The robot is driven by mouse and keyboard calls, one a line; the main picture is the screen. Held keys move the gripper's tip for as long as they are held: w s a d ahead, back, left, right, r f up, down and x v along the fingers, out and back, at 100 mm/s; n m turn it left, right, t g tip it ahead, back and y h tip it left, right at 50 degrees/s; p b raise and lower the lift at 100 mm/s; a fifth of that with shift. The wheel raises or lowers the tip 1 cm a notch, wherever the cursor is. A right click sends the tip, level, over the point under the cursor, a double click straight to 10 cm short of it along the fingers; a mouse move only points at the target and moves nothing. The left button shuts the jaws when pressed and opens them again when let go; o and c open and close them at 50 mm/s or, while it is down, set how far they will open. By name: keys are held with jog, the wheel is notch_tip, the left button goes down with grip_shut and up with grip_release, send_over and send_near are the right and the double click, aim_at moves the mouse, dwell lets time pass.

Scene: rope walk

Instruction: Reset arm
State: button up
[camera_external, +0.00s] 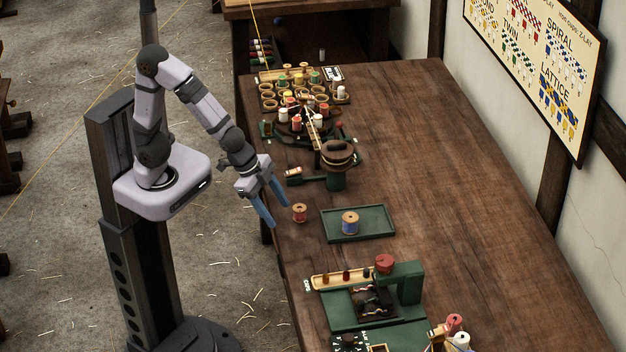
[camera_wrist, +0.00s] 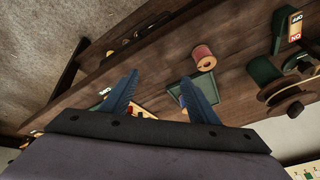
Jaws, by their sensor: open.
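My gripper (camera_external: 274,204) is open, with its two blue fingers apart and nothing between them. It hangs at the left edge of the wooden bench (camera_external: 440,190) in the external view. In the wrist view my gripper (camera_wrist: 165,98) also shows spread and empty. A spool with a reddish winding (camera_external: 299,212) stands on the bench just right of the fingers; it also shows in the wrist view (camera_wrist: 203,57). A spool with a blue winding (camera_external: 350,222) stands in the green tray (camera_external: 384,233). In the wrist view a finger partly hides the tray.
A green machine with a round dark top (camera_external: 337,154) stands behind the tray, near a rack of several bobbins (camera_external: 304,84). Another green machine with a red knob (camera_external: 384,264) stands in front. The bench's right side is clear. A chart (camera_external: 540,60) hangs on the wall.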

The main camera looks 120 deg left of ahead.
jog(key=s+d+r+m+g+h+p, duration=0.1)
jog(key=s+d+g, duration=0.3)
jog(key=s+d, duration=0.7)
jog(key=shift+s+d+h+p, duration=0.4)
jog(key=shift+s+h+p, duration=0.15)
jog(key=shift+s+h, duration=0.15)
